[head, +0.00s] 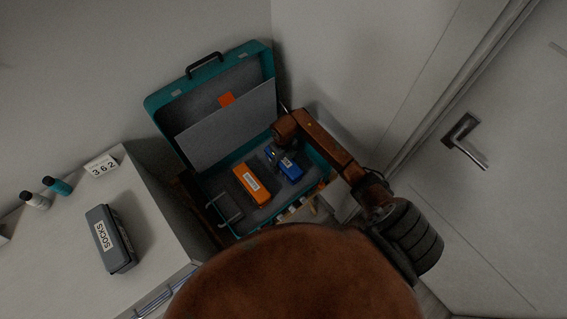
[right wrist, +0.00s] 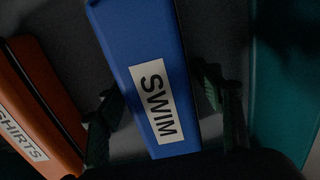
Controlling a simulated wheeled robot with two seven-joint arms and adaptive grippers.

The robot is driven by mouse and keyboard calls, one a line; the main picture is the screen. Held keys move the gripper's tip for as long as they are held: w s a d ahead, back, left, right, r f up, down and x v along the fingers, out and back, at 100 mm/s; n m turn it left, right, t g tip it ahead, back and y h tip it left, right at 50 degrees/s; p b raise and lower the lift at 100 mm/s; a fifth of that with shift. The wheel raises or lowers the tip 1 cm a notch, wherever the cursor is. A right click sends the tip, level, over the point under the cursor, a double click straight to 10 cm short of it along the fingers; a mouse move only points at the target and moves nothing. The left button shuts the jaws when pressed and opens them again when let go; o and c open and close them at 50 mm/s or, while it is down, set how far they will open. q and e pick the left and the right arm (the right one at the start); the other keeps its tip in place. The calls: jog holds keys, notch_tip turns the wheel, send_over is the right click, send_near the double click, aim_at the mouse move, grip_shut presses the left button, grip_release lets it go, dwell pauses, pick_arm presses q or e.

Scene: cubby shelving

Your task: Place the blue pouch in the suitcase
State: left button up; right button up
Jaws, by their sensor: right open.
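The blue pouch (head: 290,168), labelled SWIM, lies inside the open teal suitcase (head: 325,172), toward its right side. In the right wrist view the blue pouch (right wrist: 144,60) sits between the two spread fingers of my right gripper (right wrist: 165,115). The fingers stand on either side of it with small gaps visible. In the head view my right gripper (head: 274,154) is at the pouch, partly hidden by my arm. My left gripper is not in view.
An orange pouch (head: 251,184) lies left of the blue one in the suitcase; its SHIRTS label shows in the right wrist view. A grey SOCKS pouch (head: 112,240), bottles (head: 57,186) and a 362 sign (head: 102,166) stand on the white cabinet. A door (head: 490,230) is at right.

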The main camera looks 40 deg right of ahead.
notch_tip(320, 180, up, 11)
jog(key=p, duration=0.8)
jog(key=shift+f, duration=0.1)
pick_arm(q)
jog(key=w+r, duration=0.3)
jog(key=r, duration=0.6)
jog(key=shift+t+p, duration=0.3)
jog(key=shift+p, duration=0.15)
pick_arm(e)
jog(key=shift+r, duration=0.75)
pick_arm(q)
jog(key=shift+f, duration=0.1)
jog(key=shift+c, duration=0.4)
